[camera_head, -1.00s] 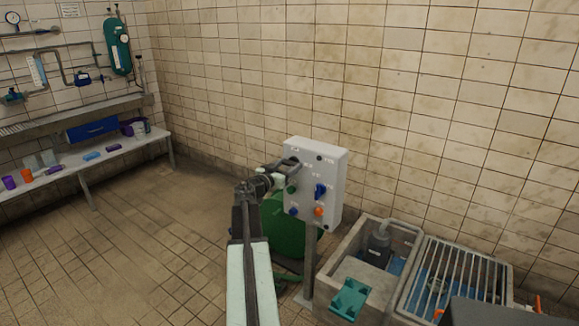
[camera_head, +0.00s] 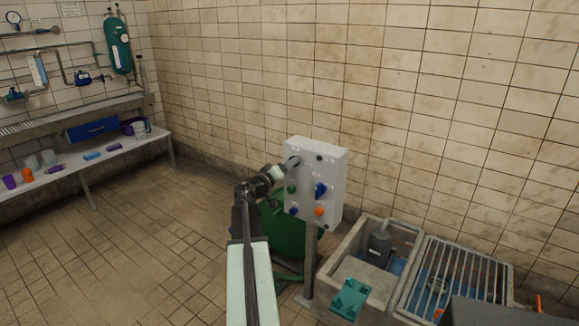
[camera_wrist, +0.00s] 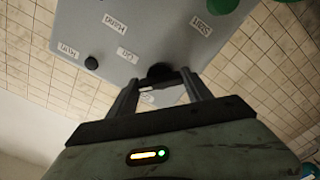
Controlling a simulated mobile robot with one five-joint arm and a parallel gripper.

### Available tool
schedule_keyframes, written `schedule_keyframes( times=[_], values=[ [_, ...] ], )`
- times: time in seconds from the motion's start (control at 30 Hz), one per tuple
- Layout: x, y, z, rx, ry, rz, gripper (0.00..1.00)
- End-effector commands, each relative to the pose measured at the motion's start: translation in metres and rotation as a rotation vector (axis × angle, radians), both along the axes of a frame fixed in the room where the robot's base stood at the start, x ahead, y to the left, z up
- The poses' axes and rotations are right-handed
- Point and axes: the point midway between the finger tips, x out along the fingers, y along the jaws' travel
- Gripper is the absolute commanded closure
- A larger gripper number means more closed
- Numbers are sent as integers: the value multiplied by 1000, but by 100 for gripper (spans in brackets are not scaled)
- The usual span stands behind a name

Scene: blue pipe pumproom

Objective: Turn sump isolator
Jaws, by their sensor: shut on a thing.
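A pale control box (camera_head: 323,168) stands on a post in the middle of the head view. My gripper (camera_head: 291,162) reaches its upper left front. In the wrist view, my gripper's (camera_wrist: 160,83) two fingers close on a dark knob (camera_wrist: 160,71) on the box face. Labels around it appear inverted, and I cannot read surely which one names the sump isolator. The fingers partly hide the knob, so its turn position is unclear. Below my gripper in the head view are a green button (camera_head: 291,189), a blue handle (camera_head: 320,190) and an orange control (camera_head: 319,211).
A green drum (camera_head: 287,235) stands behind the post. A concrete sump with a pump (camera_head: 379,245) and a metal grate (camera_head: 458,275) lie to the right. A teal piece (camera_head: 350,299) is at the sump's front. A bench (camera_head: 105,157) stands at left; the floor before it is clear.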

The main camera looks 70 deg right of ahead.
Motion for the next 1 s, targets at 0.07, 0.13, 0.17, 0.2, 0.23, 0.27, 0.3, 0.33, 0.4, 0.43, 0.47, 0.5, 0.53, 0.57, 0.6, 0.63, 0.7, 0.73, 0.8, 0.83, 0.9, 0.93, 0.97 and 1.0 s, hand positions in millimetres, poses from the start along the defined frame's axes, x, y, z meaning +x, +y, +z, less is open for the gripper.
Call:
schedule_keyframes(
  times=[0.07, 0.13, 0.17, 0.2, 0.23, 0.27, 0.3, 0.33, 0.4, 0.43, 0.47, 0.5, 0.53, 0.57, 0.6, 0.63, 0.7, 0.73, 0.8, 0.83, 0.9, 0.93, 0.97, 1.0],
  values=[
    [-1, 1, -1, 20, 67, -4, 82],
    [-1, 1, -1, 37, 132, -3, 82],
    [-1, 1, -1, 44, 159, -3, 82],
    [-1, 1, -1, 53, 196, -3, 82],
    [-1, 1, -1, 61, 224, -3, 82],
    [-1, 1, -1, 68, 251, -3, 82],
    [-1, 1, -1, 77, 287, -3, 82],
    [-1, 1, -1, 84, 314, -3, 82],
    [-1, 1, -1, 101, 376, -3, 82],
    [-2, 1, -1, 108, 401, -3, 82],
    [-1, 1, -1, 114, 426, -3, 82],
    [-2, 1, -1, 123, 458, -3, 82],
    [-2, 1, -1, 129, 481, -3, 82],
    [-2, 1, -1, 135, 504, -3, 82],
    [-2, 1, -1, 143, 532, -3, 82],
    [-2, 1, -1, 149, 553, -3, 82],
    [-2, 1, -1, 160, 597, -3, 82],
    [-2, 1, -1, 165, 615, -3, 82],
    [-2, 1, -1, 174, 651, -3, 82],
    [-2, 1, -1, 179, 665, -2, 82],
    [-2, 1, -1, 186, 694, -2, 82],
    [-2, 1, -1, 189, 704, -2, 82],
    [-2, 1, -1, 191, 713, -2, 82],
    [-2, 1, -1, 194, 724, -2, 82]
  ],
)
